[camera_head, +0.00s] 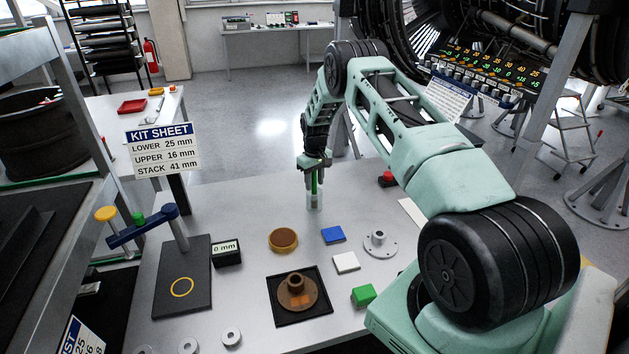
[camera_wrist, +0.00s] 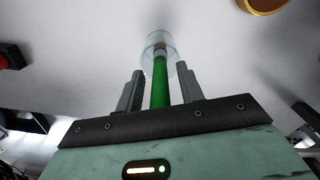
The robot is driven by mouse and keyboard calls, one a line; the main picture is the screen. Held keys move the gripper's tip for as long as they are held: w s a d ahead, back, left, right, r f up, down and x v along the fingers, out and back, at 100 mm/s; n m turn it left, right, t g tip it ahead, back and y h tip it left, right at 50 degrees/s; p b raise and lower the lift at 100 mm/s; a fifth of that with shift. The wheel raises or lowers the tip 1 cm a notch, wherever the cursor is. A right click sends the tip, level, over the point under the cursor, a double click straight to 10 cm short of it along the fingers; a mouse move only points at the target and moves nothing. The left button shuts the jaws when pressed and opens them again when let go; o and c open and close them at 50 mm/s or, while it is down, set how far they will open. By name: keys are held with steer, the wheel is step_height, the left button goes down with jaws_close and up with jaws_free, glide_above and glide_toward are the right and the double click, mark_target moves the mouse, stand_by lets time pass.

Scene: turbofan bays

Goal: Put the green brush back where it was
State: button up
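The green brush (camera_head: 314,185) stands upright with its lower end inside a clear jar (camera_head: 314,203) on the grey table. My gripper (camera_head: 314,168) is directly above the jar, pointing down. In the wrist view, the green handle (camera_wrist: 160,88) runs between the two fingers of my gripper (camera_wrist: 160,88). A gap shows on each side of the handle, so the fingers are open around it and not closed on it. The clear jar shows beyond the fingertips in the wrist view (camera_wrist: 158,40). The brush's tip is hard to make out inside the jar.
Near the jar are a round brown-topped tin (camera_head: 283,240), a blue block (camera_head: 333,234), a white block (camera_head: 346,262) and a grey flanged disc (camera_head: 379,244). A red button (camera_head: 387,178) stands right of the gripper. The table directly left of the jar is clear.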

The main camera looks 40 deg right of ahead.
steer(key=shift+r, duration=0.15)
step_height(320, 180, up, 12)
steer(key=b, duration=0.4)
steer(key=shift+a+r, duration=0.15)
steer(key=shift+a, duration=0.2)
steer(key=s+a+r+n+y, duration=0.1)
steer(key=a+r, duration=0.2)
steer(key=a, duration=0.6)
steer(key=s+a+r+n, duration=0.1)
steer(key=a+r, duration=0.2)
steer(key=a, duration=0.6)
steer(key=s+a+r+n, duration=0.1)
steer(key=s+a+r, duration=0.1)
steer(key=s+a, duration=0.65)
steer(key=s+a+r+n, duration=0.25)
steer(key=s+a, duration=0.25)
steer(key=a, duration=0.6)
steer(key=s+a+n, duration=0.1)
steer(key=s+a, duration=0.2)
steer(key=s, duration=0.9)
steer(key=s+a+n, duration=0.2)
steer(key=s+a, duration=0.1)
steer(key=s, duration=0.9)
steer(key=shift+s+a+f, duration=0.25)
steer(key=shift+s, duration=0.15)
